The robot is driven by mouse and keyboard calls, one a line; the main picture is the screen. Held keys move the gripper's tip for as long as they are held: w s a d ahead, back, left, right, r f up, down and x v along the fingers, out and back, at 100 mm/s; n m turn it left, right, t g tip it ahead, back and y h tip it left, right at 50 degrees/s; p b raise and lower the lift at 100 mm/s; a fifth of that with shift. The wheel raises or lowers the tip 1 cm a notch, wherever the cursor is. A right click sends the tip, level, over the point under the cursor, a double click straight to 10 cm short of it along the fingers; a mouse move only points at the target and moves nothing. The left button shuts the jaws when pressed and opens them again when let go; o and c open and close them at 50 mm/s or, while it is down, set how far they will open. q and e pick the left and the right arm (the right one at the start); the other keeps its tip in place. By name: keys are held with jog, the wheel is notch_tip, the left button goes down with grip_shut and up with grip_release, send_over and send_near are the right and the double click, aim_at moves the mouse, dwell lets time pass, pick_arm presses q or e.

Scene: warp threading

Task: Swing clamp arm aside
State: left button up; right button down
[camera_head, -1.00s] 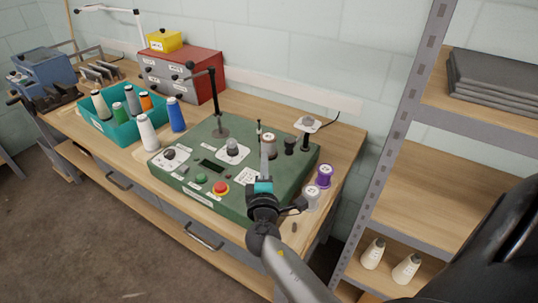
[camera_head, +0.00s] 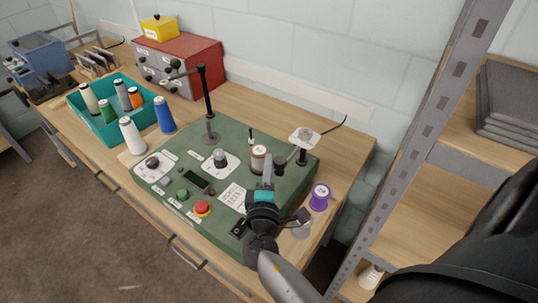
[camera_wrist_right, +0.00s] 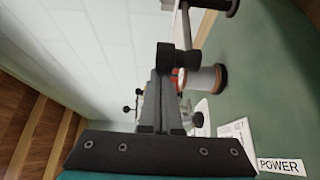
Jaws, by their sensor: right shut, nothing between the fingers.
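The green machine box (camera_head: 228,190) stands on the wooden bench. Near its right end a black post (camera_head: 302,156) carries the clamp arm, a thin light bar (camera_head: 292,155) with a black knob (camera_head: 280,160) at its free end. The knob also shows in the right wrist view (camera_wrist_right: 178,58). A brown and white spool (camera_head: 258,158) stands upright beside the knob. My right gripper (camera_head: 267,168) is shut and empty over the box. In the wrist view its fingertips (camera_wrist_right: 160,76) lie just beside the knob; I cannot tell whether they touch. My left gripper is not in view.
A tall tensioner post (camera_head: 206,100), dials and a red button (camera_head: 202,208) stand on the box. A purple spool (camera_head: 320,196) and a pale one (camera_head: 301,229) are at the right. A teal bin (camera_head: 112,122) is left; a metal shelf upright (camera_head: 425,140) stands right.

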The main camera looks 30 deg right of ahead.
aim_at(280, 167)
jog(key=shift+s+d+f+n+t+y+b, duration=0.1)
jog(key=shift+s+d+n+t+y+b, duration=0.15)
jog(key=shift+s+n+y, duration=0.25)
jog(key=shift+s+d+f+n+t+y+b, duration=0.1)
jog(key=shift+s+n+t+y+b, duration=0.15)
jog(key=shift+s+n+t+y, duration=0.25)
jog(key=shift+s+d+n+y+b, duration=0.4)
jog(key=shift+s+y+b, duration=0.1)
jog(key=shift+s+y, duration=0.1)
jog(key=shift+s+r+n+t+y+b, duration=0.15)
jog(key=shift+s+n+t+y+b, duration=0.25)
jog(key=shift+y, duration=0.2)
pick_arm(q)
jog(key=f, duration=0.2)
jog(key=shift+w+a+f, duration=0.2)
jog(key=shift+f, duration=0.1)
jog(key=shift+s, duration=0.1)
pick_arm(e)
jog(key=shift+w, duration=0.1)
